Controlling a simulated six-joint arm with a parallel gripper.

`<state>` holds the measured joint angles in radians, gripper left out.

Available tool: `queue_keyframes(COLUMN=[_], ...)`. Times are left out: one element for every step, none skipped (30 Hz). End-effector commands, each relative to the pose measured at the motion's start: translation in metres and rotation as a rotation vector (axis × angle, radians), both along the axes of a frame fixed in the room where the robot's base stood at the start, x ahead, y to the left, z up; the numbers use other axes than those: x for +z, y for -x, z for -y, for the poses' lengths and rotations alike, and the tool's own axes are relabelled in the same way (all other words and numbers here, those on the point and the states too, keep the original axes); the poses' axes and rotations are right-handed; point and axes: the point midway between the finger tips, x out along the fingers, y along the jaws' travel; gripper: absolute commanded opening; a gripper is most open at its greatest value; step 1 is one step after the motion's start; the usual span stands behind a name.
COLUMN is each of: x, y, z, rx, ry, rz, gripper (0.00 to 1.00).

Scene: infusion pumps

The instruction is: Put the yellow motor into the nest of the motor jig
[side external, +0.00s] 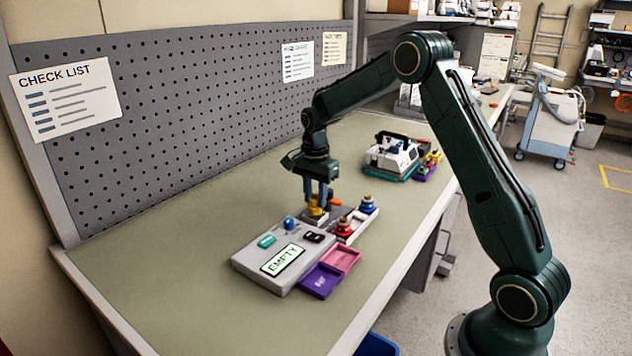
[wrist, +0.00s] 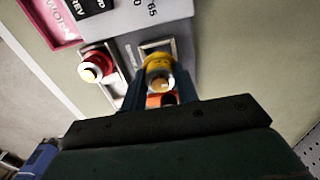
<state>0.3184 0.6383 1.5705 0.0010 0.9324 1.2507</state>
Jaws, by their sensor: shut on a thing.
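My gripper (side external: 317,200) is shut on the yellow motor (side external: 313,210), with its fingers pointing down. In the wrist view the yellow motor (wrist: 158,68) sits between the fingertips, its pale round end facing the camera. A pale square frame (wrist: 147,46), which looks like the nest of the motor jig, shows just past and around the motor. The motor is at or just over this frame; I cannot tell whether its base is inside or touching. The fingers and motor hide most of the nest in the side view.
A red motor (side external: 343,227) and a blue motor (side external: 367,204) stand in a pale tray beside my gripper. An orange part (side external: 334,202) is close to the fingers.

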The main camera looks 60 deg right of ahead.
Motion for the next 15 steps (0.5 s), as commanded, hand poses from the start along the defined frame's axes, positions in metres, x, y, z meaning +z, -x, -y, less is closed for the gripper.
queue_keyframes(x=[-0.0007,-0.0011,-0.0017,-0.0021,-0.0026,-0.0031,-0.0036,-0.0040,-0.0046,-0.0050,-0.0055,-0.0061,-0.0065,-0.0069,-0.0075], y=[0.0000,0.0000,0.0000,0.0000,0.0000,0.0000,0.0000,0.0000,0.0000,0.0000,0.0000,-0.0001,-0.0001,-0.0001,-0.0001], z=[0.0000,0.0000,0.0000,0.0000,0.0000,0.0000,0.0000,0.0000,0.0000,0.0000,0.0000,0.0000,0.0000,0.0001,0.0001], rx=[0.000,0.000,0.000,0.000,0.000,0.000,0.000,0.000,0.000,0.000,0.000,0.000,0.000,0.000,0.000], ry=[0.000,0.000,0.000,0.000,0.000,0.000,0.000,0.000,0.000,0.000,0.000,0.000,0.000,0.000,0.000], rz=[0.000,0.000,0.000,0.000,0.000,0.000,0.000,0.000,0.000,0.000,0.000,0.000,0.000,0.000,0.000], gripper=[0.04,0.04,0.04,0.04,0.04,0.04,0.04,0.04,0.04,0.04,0.04,0.04,0.04,0.04,0.04])
